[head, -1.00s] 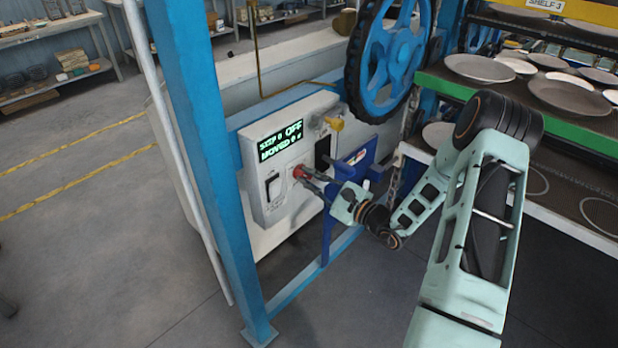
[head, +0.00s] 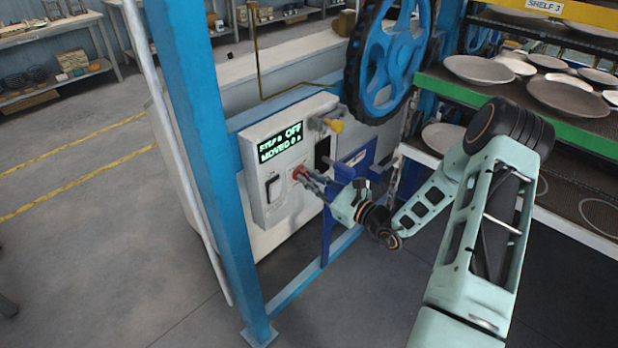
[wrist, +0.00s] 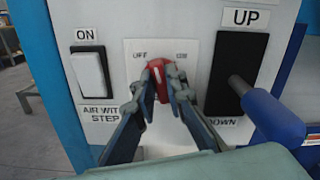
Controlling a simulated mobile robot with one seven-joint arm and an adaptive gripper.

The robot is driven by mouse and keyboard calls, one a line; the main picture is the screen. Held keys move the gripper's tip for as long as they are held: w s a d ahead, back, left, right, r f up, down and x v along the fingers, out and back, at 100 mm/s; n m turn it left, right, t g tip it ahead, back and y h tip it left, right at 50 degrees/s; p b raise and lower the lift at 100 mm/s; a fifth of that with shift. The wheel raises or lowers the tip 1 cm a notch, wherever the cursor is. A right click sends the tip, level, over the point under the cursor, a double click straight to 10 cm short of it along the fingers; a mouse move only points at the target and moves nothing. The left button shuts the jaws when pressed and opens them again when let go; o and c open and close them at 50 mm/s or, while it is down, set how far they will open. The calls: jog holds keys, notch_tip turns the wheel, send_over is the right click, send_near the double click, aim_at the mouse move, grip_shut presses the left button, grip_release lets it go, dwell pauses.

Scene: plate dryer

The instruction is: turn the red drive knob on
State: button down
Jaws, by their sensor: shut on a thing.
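The red drive knob (wrist: 158,78) sits on a white plate between the marks "OFF" and a second label at its right, which is hard to read. In the wrist view its white line leans a little off upright. My gripper (wrist: 160,84) is shut on the knob, one finger on each side. In the head view the red knob (head: 297,172) shows at the tips of my gripper (head: 301,174). The control box's green display (head: 281,143) reads "OFF" on its top line and "MOVED 0" below.
A white rocker switch (wrist: 88,73) marked "ON" is left of the knob. A blue-handled lever (wrist: 272,112) in a black slot marked "UP" and "DOWN" stands close at the right. A blue handwheel (head: 393,55) is above, and plate shelves (head: 500,92) stand at right.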

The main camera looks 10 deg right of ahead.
jog(key=m+p, duration=0.1)
jog(key=m, duration=0.4)
jog(key=shift+d+m+p, duration=0.15)
jog(key=shift+m+p, duration=0.15)
jog(key=shift+m, duration=0.1)
jog(key=m+p, duration=0.1)
jog(key=m, duration=0.2)
jog(key=shift+w, duration=0.1)
jog(key=shift+d+m+p, duration=0.1)
jog(key=shift+m+p, duration=0.45)
jog(key=shift+m, duration=1.05)
jog(key=shift+f, duration=0.1)
jog(key=c, duration=2)
grip_release()
jog(key=shift+o, duration=0.2)
jog(key=v, duration=1.2)
